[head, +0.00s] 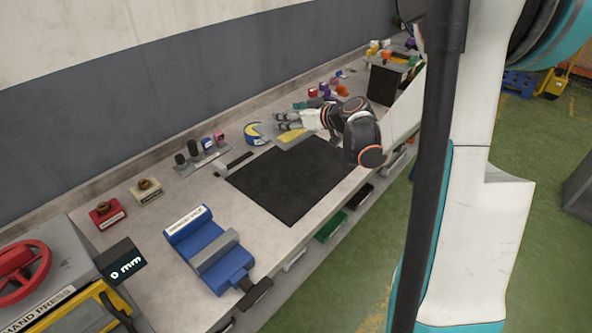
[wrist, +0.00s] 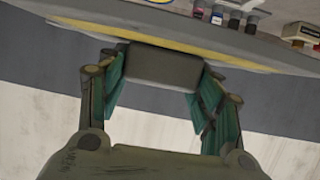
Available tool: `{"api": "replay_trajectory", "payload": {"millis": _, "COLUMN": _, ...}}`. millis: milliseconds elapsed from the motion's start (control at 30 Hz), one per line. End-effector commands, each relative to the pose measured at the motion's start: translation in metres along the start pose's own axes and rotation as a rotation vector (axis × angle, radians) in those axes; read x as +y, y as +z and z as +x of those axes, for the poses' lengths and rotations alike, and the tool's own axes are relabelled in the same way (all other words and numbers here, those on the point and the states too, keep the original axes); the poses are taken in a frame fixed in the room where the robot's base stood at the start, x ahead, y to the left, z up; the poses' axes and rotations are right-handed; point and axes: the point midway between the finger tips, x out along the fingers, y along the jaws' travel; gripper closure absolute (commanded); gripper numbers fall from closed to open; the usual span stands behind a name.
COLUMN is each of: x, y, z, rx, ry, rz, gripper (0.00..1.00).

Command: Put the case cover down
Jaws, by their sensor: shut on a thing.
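My gripper (head: 287,120) is over the back part of the bench, just beyond the black mat, in the head view. In the wrist view its green-padded fingers (wrist: 162,78) are closed on a dark grey block (wrist: 165,66), which I take to be the case cover or its grip. The block sits between both pads.
A black mat (head: 290,180) lies on the bench, bare. A grey plate with a yellow patch (head: 292,136) and a blue-and-yellow round object (head: 255,133) are near my gripper. A blue vice (head: 212,250) stands in front, with a hand press (head: 50,290) at lower left.

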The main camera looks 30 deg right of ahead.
Motion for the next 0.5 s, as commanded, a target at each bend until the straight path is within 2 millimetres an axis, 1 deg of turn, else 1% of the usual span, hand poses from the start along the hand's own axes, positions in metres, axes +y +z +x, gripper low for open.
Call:
{"api": "replay_trajectory", "payload": {"millis": 33, "x": 0.009, "y": -0.006, "z": -0.009, "rx": 0.0, "ry": -0.016, "rz": -0.005, "gripper": 0.84}}
{"api": "replay_trajectory", "payload": {"millis": 100, "x": 0.015, "y": -0.013, "z": -0.017, "rx": 0.0, "ry": -0.039, "rz": -0.016, "gripper": 0.84}}
{"api": "replay_trajectory", "payload": {"millis": 200, "x": 0.019, "y": -0.018, "z": -0.023, "rx": 0.0, "ry": -0.058, "rz": -0.024, "gripper": 0.84}}
{"api": "replay_trajectory", "payload": {"millis": 267, "x": 0.02, "y": -0.015, "z": -0.023, "rx": 0.0, "ry": -0.064, "rz": -0.026, "gripper": 0.84}}
{"api": "replay_trajectory", "payload": {"millis": 367, "x": 0.021, "y": -0.001, "z": -0.017, "rx": 0.0, "ry": -0.066, "rz": -0.027, "gripper": 0.84}}
{"api": "replay_trajectory", "payload": {"millis": 500, "x": 0.021, "y": 0.029, "z": -0.004, "rx": -0.001, "ry": -0.065, "rz": -0.027, "gripper": 0.84}}
